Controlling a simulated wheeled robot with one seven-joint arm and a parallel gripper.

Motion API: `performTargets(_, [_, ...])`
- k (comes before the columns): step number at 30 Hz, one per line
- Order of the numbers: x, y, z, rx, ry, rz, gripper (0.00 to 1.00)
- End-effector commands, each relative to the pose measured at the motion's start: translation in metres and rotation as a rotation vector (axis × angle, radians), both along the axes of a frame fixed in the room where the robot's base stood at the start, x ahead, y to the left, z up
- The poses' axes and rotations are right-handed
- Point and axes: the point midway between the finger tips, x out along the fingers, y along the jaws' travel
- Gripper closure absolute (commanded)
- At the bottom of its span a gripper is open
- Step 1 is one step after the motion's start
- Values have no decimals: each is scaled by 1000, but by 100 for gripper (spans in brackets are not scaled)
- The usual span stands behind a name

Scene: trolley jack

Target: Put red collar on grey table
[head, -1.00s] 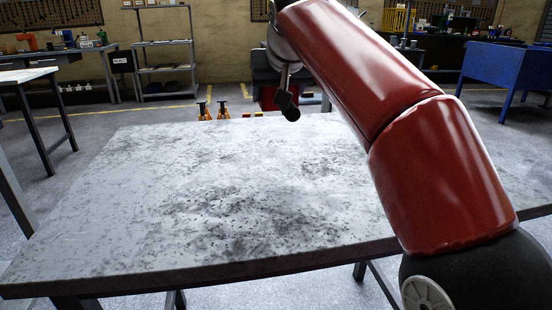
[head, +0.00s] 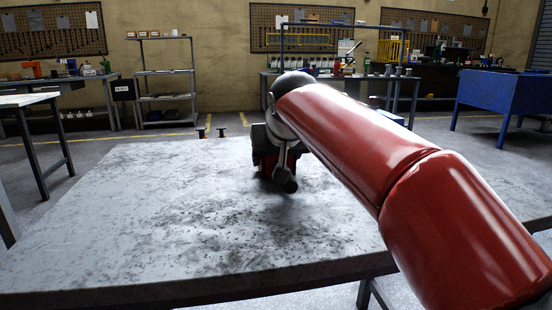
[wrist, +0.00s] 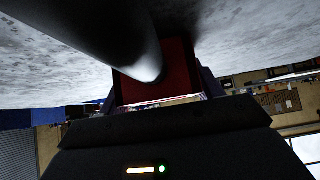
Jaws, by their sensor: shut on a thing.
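The grey table (head: 150,220) has a worn, mottled top and fills the lower head view. It also shows across the top of the wrist view (wrist: 50,65). My gripper (head: 266,172) is low over the far part of the table, mostly hidden behind my arm. In the wrist view my gripper (wrist: 160,98) is shut on the red collar (wrist: 178,75), a dark red block-like piece between the fingers. A bit of the red collar (head: 264,164) shows in the head view. It is at or just above the tabletop; I cannot tell if it touches.
The near and left tabletop is bare. Two small stands (head: 222,132) show just beyond the far edge. A shelf rack (head: 165,80), a side table (head: 35,120) and a blue bench (head: 500,92) stand farther off.

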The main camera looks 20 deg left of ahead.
Motion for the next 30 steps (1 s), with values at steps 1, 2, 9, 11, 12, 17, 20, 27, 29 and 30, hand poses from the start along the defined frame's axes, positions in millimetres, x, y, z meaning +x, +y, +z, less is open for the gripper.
performTargets(1, [0,0,2,2,-3,0,82])
performTargets(2, [0,0,1,2,-3,0,82])
performTargets(9, [0,0,-2,-1,1,0,13])
performTargets(11, [0,0,-2,-1,1,0,13])
performTargets(12, [0,0,-2,-1,1,0,13])
performTargets(17, [0,0,-1,-1,1,0,13])
performTargets(20, [-2,-1,3,1,-1,0,13])
performTargets(27, [-27,-17,35,2,-3,0,13])
performTargets(29, [-35,-22,44,2,-3,0,13])
performTargets(30, [-41,-25,50,1,-2,0,13])
